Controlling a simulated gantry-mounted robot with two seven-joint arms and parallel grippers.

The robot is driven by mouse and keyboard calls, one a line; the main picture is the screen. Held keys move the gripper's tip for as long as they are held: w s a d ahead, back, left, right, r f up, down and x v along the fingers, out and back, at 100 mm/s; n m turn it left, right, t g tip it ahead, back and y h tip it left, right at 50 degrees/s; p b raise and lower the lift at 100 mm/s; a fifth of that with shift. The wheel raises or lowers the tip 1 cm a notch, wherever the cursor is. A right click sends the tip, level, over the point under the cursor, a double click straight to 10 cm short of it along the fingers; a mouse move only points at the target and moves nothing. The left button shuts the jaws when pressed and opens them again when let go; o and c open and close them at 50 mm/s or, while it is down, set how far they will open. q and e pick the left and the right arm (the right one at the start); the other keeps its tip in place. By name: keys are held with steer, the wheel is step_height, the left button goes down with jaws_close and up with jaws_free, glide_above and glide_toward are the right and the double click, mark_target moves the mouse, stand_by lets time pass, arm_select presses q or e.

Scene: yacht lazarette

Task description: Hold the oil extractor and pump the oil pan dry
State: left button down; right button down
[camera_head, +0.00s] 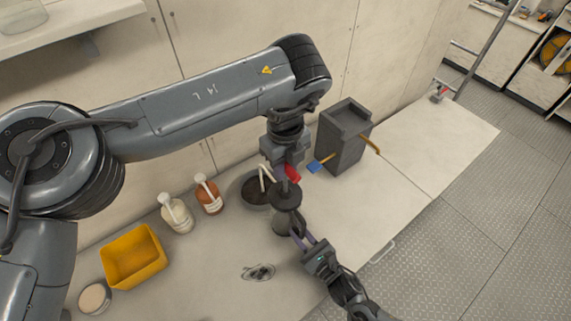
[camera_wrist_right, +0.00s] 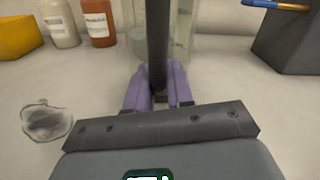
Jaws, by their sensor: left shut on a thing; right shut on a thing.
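The oil extractor (camera_head: 284,222) stands on the bench, with a clear cylindrical body and a dark round top. Its clear body also shows in the right wrist view (camera_wrist_right: 183,40), behind a dark upright bar (camera_wrist_right: 158,45). My right gripper (camera_wrist_right: 157,88) has purple fingers shut on that bar; in the head view it reaches in from the lower right (camera_head: 298,236). My left gripper (camera_head: 288,170) is above the extractor's top, shut at a red part (camera_head: 292,174), apparently the pump handle; its grip is partly hidden. The dark round oil pan (camera_head: 254,194) lies left of the extractor, with a pale bent tube (camera_head: 264,172) reaching into it.
A dark box (camera_head: 342,145) with blue- and orange-handled tools stands right of the extractor. A white bottle (camera_head: 176,214), a brown bottle (camera_head: 209,196), a yellow bin (camera_head: 133,257) and a round tub (camera_head: 95,298) stand left. A crumpled greyish item (camera_head: 258,272) lies in front.

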arm_select(q)
steer(key=shift+f, duration=3.1)
steer(key=shift+r, duration=0.15)
